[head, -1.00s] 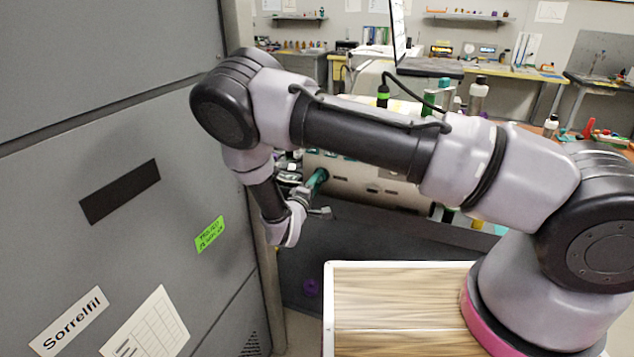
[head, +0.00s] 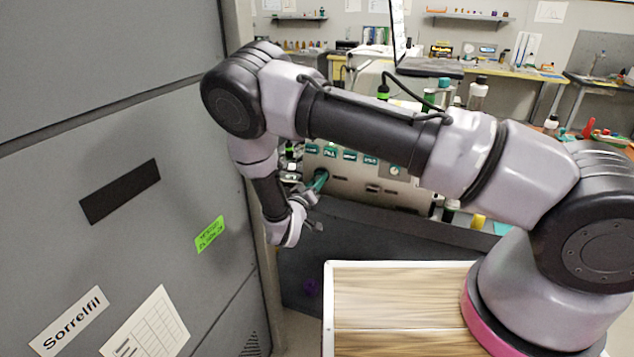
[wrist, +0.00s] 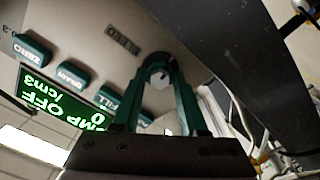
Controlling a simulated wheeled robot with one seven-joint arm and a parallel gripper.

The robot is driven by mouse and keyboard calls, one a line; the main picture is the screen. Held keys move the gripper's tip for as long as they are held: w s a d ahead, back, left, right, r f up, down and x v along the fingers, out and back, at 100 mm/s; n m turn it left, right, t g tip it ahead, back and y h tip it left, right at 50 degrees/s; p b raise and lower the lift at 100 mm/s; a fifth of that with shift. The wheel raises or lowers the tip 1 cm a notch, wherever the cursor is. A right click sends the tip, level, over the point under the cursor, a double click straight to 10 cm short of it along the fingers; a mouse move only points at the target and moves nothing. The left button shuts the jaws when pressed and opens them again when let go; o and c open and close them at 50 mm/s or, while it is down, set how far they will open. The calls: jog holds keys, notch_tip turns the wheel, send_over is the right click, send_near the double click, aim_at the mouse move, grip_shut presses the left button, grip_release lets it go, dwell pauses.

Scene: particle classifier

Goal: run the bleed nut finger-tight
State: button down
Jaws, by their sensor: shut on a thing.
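My gripper (wrist: 160,72) has green fingers that converge at the front panel of the instrument. They are shut on a small pale round part, the bleed nut (wrist: 160,79), beside an upside-down label that seems to read BLEED (wrist: 123,40). The fingers hide the sides of the nut, and its thread cannot be seen. In the head view my gripper (head: 319,181) reaches the left part of the pale instrument panel (head: 345,190). The nut is too small to make out there.
The panel carries ZERO, DRAIN and FILL buttons (wrist: 32,50) and a green-lit display (wrist: 60,105) with PUMP OFF text. A large grey cabinet (head: 110,130) stands close on the left of my arm. A wooden-topped surface (head: 400,300) lies in front.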

jog(key=shift+s+a+f+m, duration=0.1)
jog(key=shift+m, duration=0.4)
jog(key=shift+c, duration=2.2)
grip_release()
jog(key=v, duration=1)
jog(key=shift+s, duration=0.35)
